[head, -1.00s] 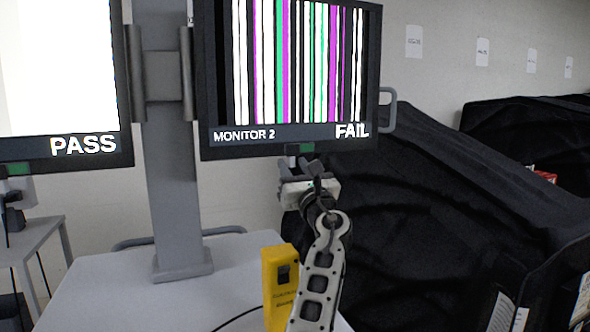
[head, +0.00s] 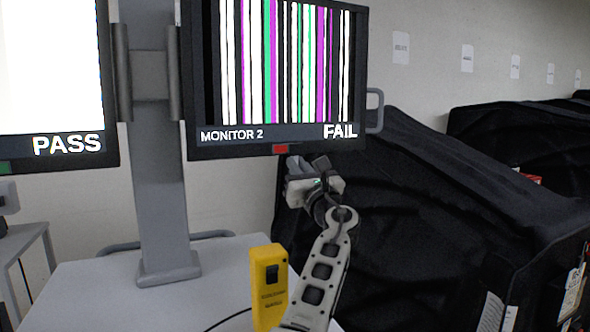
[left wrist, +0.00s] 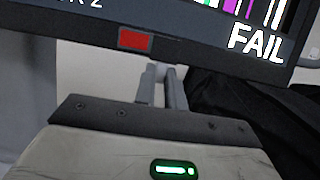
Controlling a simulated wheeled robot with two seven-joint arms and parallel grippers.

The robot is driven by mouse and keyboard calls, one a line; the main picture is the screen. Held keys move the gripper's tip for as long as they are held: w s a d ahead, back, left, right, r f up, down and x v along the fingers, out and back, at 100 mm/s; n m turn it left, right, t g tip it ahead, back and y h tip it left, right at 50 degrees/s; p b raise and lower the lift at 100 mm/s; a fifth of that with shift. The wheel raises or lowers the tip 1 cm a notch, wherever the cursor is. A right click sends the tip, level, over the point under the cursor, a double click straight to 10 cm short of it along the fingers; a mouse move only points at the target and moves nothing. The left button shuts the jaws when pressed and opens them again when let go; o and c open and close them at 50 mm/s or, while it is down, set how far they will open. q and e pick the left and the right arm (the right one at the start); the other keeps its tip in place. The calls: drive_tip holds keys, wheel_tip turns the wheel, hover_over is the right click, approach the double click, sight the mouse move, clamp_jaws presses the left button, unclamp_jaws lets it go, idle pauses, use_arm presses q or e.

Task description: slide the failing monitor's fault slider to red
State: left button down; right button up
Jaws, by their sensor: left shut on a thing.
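Monitor 2 (head: 230,151) shows coloured vertical bars and the word FAIL. My left gripper (head: 306,163) is just below the bezel, right of the red indicator. My right gripper is not in view.
The left monitor (head: 106,162) reads PASS, with a green indicator (head: 4,168). A grey post (head: 158,200) stands on the pale cart top (head: 120,290). A yellow handheld device (head: 267,285) stands close beside my left arm. Black-covered carts (head: 420,210) fill the right.

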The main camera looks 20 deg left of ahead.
use_arm(q)
drive_tip(key=c, duration=1.4)
unclamp_jaws()
drive_tip(key=shift+w+d, duration=0.1)
drive_tip(key=shift+d, duration=0.05)
drive_tip(key=shift+c, duration=0.2)
drive_tip(key=shift+t, duration=0.3)
drive_tip(key=v, duration=1.6)
drive_tip(key=shift+r+p, duration=0.2)
drive_tip(key=shift+p, duration=0.15)
